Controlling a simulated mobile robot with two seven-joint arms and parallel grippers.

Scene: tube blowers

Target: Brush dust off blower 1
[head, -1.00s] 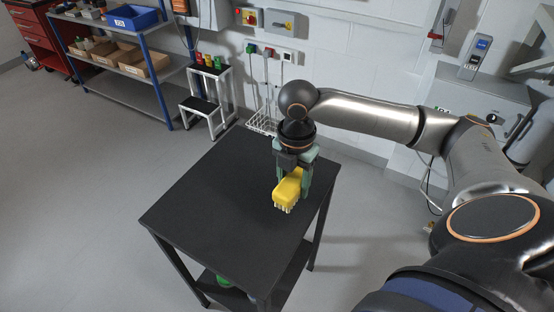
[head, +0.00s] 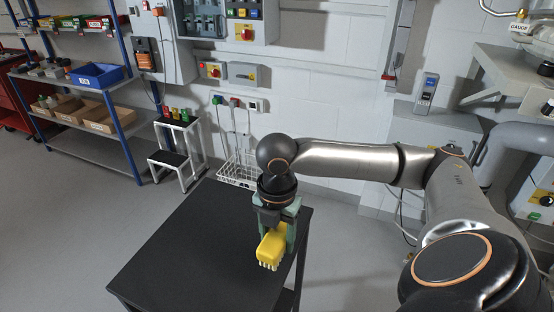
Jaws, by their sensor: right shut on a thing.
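My right gripper (head: 273,232) is shut on a yellow brush (head: 271,246) with pale bristles pointing down. It holds the brush over the right part of a black table (head: 190,258); I cannot tell whether the bristles touch the top. At the right edge stands grey machinery with a thick grey pipe (head: 512,150) and a fitting labelled GAUGE (head: 519,28). It is cut off by the frame, and I cannot tell whether it is blower 1. My left gripper is not in view.
A small step stand (head: 172,160) with coloured items and a wire basket (head: 238,170) are by the back wall. Shelves (head: 75,95) with a blue bin and cardboard boxes stand at the left. The grey floor (head: 75,215) left of the table is clear.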

